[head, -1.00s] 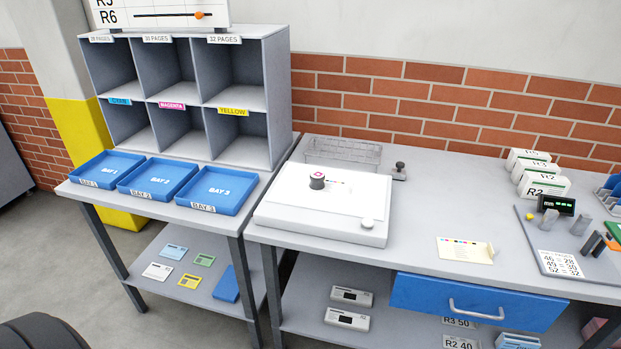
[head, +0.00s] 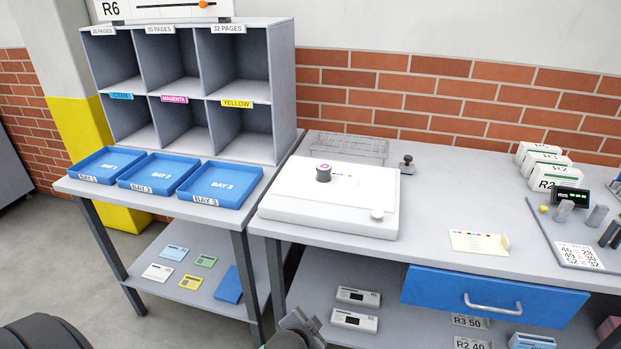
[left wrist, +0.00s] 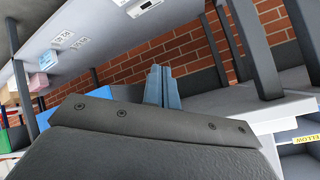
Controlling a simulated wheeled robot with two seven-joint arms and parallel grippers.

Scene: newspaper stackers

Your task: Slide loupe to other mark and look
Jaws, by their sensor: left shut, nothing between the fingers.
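The loupe (head: 323,174) is a small dark cylinder with a pink-ringed top. It stands upright on the white light box (head: 290,213) on the right-hand bench. A short row of small coloured marks (head: 343,177) shows just right of it; any mark under the loupe is hidden. My left gripper (head: 300,320) shows at the bottom edge of the head view, in front of the benches and well away from the loupe. In the left wrist view its fingers (left wrist: 162,88) are together and empty. My right gripper is in neither view.
A round white knob (head: 377,215) sits at the light box's front right corner. Behind it stands a wire tray (head: 345,150). A card with coloured dots (head: 479,243) lies to the right. Blue bay trays (head: 220,184) stand left. The bench edge and blue drawer (head: 490,296) face me.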

